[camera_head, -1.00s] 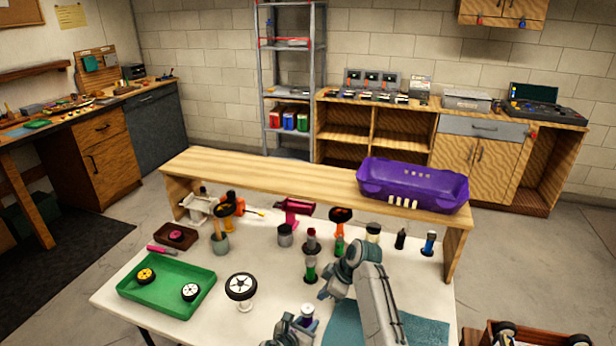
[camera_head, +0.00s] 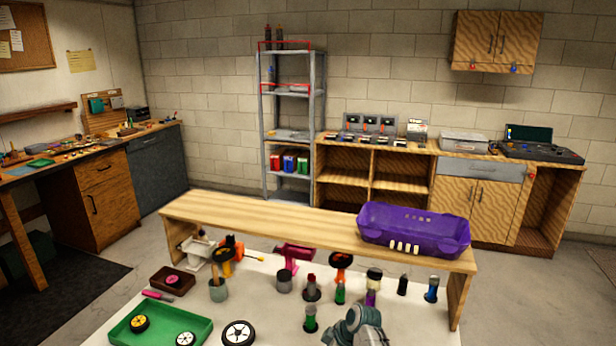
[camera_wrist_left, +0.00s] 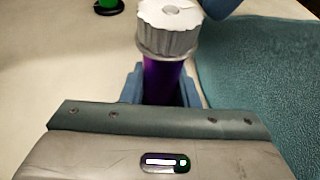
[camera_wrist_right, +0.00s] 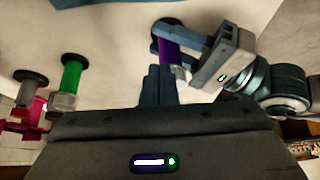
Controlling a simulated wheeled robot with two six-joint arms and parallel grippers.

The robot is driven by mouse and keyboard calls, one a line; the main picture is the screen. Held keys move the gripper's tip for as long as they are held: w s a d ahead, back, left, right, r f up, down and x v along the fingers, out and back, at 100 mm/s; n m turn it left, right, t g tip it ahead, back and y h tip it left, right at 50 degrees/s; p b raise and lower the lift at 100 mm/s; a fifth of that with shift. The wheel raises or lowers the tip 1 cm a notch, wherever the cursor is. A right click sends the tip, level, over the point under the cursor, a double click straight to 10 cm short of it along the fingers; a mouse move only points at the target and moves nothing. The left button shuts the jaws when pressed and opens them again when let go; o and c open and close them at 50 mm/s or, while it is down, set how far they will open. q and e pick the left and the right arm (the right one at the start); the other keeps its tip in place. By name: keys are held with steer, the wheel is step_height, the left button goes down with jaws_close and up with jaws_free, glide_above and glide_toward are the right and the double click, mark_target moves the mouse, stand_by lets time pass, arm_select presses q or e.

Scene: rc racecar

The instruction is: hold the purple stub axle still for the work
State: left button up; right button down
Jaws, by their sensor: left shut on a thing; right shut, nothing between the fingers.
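The purple stub axle (camera_wrist_left: 163,82) stands upright in the left wrist view, with a ridged silver-grey cap on top. My left gripper (camera_wrist_left: 160,98) is shut around its purple shaft, one blue finger on each side. In the right wrist view, the axle (camera_wrist_right: 177,52) also shows between the left gripper's fingers, its lower end near a dark round base on the table. My right gripper (camera_wrist_right: 160,80) is shut and empty, its tips close beside the axle; I cannot tell whether they touch. The head view shows neither gripper's fingers, only part of an arm at the bottom.
A green-shafted part (camera_wrist_right: 72,75) and a grey one (camera_wrist_right: 28,90) stand beyond my right gripper. A teal mat (camera_wrist_left: 255,80) lies right of the axle. The head view shows a green tray (camera_head: 150,325), a wheel (camera_head: 238,333) and a purple car body (camera_head: 412,228) on the wooden riser.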

steer(key=shift+a, duration=0.35)
steer(key=shift+s, duration=0.25)
stand_by(0.3)
steer(key=shift+s+a, duration=0.25)
steer(key=shift+s, duration=0.45)
steer(key=shift+s+a, duration=0.2)
steer(key=shift+s, duration=0.05)
steer(key=shift+s+d, duration=0.1)
steer(key=shift+d, duration=0.05)
stand_by(0.3)
step_height(320, 180, up, 6)
steer(key=shift+d, duration=0.25)
stand_by(0.4)
steer(key=shift+s, duration=0.1)
